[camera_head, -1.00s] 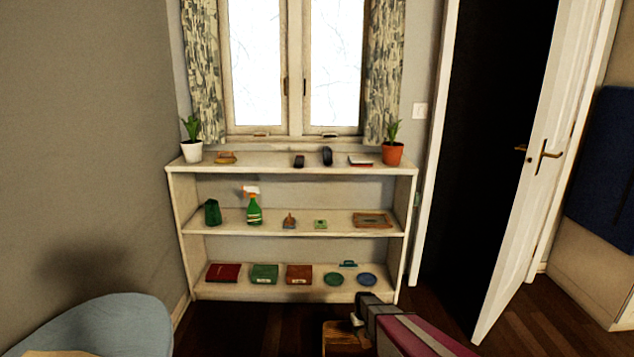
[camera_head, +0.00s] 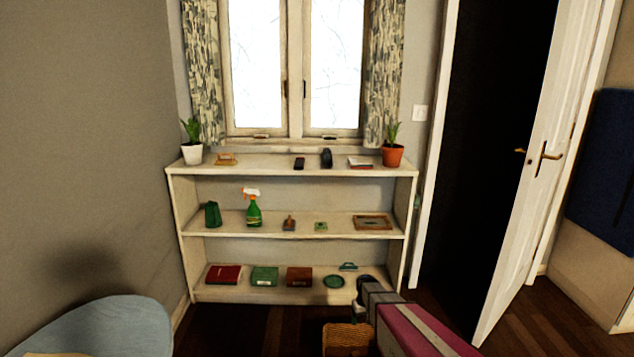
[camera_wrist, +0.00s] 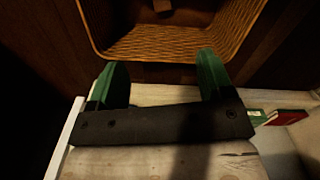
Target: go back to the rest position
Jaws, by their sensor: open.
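My gripper (camera_head: 362,292) shows in the head view at the end of my arm, in front of the right part of the bottom shelf. In the wrist view its two green fingers stand wide apart with nothing between them, so my gripper (camera_wrist: 161,72) is open and empty. My arm hides part of the bottom shelf's right end.
A wicker basket (camera_head: 346,341) stands on the floor below my gripper; its rim also shows in the wrist view (camera_wrist: 250,22). A white shelf unit (camera_head: 292,172) holds several small things. A blue chair (camera_head: 120,318) is at left, an open door (camera_head: 530,160) at right.

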